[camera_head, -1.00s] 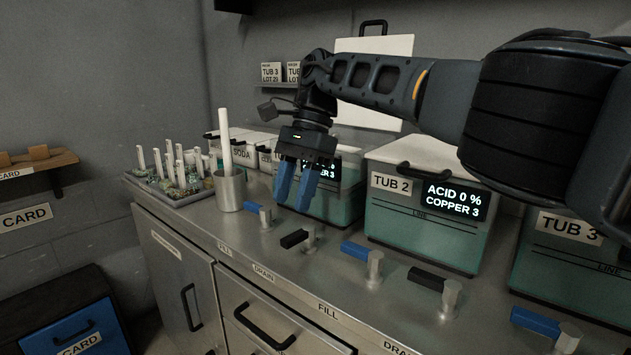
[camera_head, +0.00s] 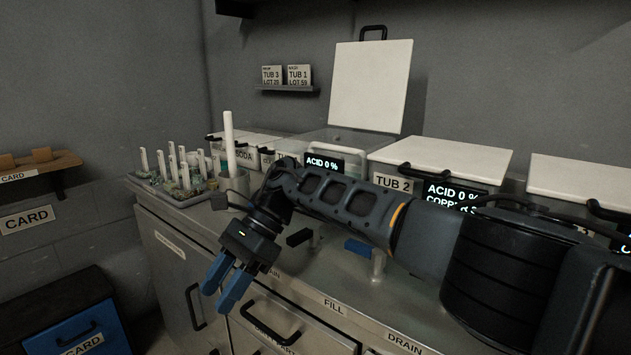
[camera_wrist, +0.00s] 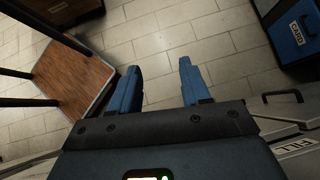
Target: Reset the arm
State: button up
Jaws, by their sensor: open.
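My gripper (camera_head: 228,277) has blue fingers and hangs in front of the steel counter's front edge, below and left of my bent arm. It points down. In the wrist view the two blue fingers (camera_wrist: 157,88) stand apart with only tiled floor between them, so it is open and empty. My arm reaches in from the right across the counter and hides part of the tubs and valve handles.
The wrist view shows a brown-topped stool or cart (camera_wrist: 72,78) on the floor.

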jog(key=s+a+f+m+g+y, duration=0.2)
jog(key=s+a+y, duration=0.1)
jog(key=s+a, duration=0.3)
jog(key=s+a+f+m+g+y, duration=0.2)
jog(key=s+a+f+y, duration=0.15)
jog(key=s, duration=0.55)
jog(key=s+r+m+t+y+p, duration=0.1)
jog(key=s+r+m+t+y, duration=0.25)
jog(key=s+m+y, duration=0.5)
jog(key=s+d+f+n+t+h+p, duration=0.15)
jog(key=d+n+t+h, duration=0.25)
jog(key=d+n+t, duration=0.6)
jog(key=s+d+n+t+h, duration=0.2)
jog(key=d+n+t+h, duration=0.3)
jog(key=d+n+t, duration=0.5)
jog(key=s+d+f+n+t+h+p, duration=0.15)
jog(key=d+n+t+h, duration=0.3)
jog(key=n+t, duration=0.6)
jog(key=s+d+r+m+g+h, duration=0.1)
jog(key=s+d+m+g+h, duration=0.3)
jog(key=s+d, duration=0.4)
jog(key=s+d+r+m+g+h, duration=0.1)
jog(key=s+d+m+g+h, duration=0.3)
jog(key=s+d, duration=0.5)
jog(key=d, duration=0.4)
jog(key=shift+s+d+r+m+g, duration=0.2)
jog(key=shift+d+r+m+g, duration=0.1)
jog(key=shift+r, duration=0.05)
